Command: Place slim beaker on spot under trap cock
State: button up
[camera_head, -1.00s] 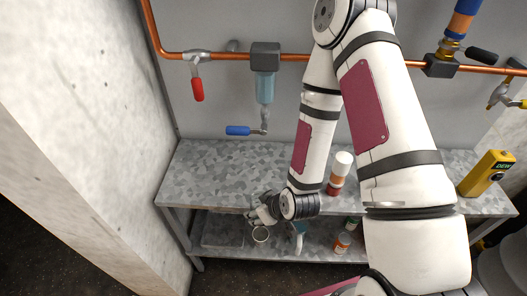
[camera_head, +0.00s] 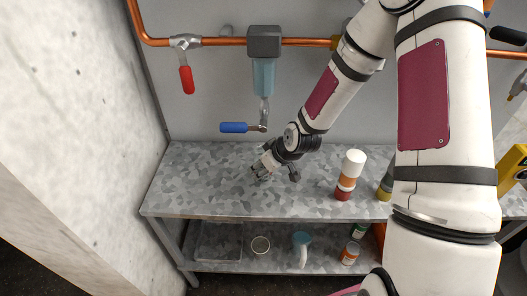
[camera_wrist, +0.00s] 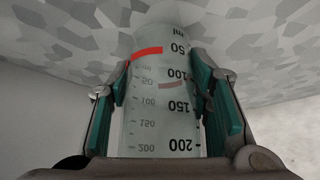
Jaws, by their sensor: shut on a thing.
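My gripper (camera_head: 258,172) is above the left part of the speckled tabletop (camera_head: 200,182), in front of and below the trap cock. In the wrist view it is shut on the slim beaker (camera_wrist: 165,105), a clear cylinder with black graduations and red bands, held between two green pads. In the head view the beaker is hard to make out at my gripper. The trap cock has a blue handle (camera_head: 234,127) and hangs below the clear trap bowl (camera_head: 264,77). No distinct mark for the spot shows. I cannot tell whether the beaker touches the tabletop.
A white, orange and red stack of containers (camera_head: 350,174) stands right of my gripper. A red-handled valve (camera_head: 187,79) hangs upper left. The tabletop's left side is clear.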

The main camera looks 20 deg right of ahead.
jog(key=w+d+b, duration=0.1)
jog(key=w, duration=0.4)
jog(key=w+d+b, duration=0.1)
jog(key=w, duration=0.2)
jog(key=shift+w+d+f+b, duration=0.1)
jog(key=shift+w+d+b, duration=0.1)
jog(key=shift+d+b, duration=0.15)
jog(key=shift+s+f, duration=0.1)
jog(key=shift+f, duration=0.1)
jog(key=shift+f, duration=0.15)
jog(key=o, duration=1)
jog(key=shift+o, duration=0.2)
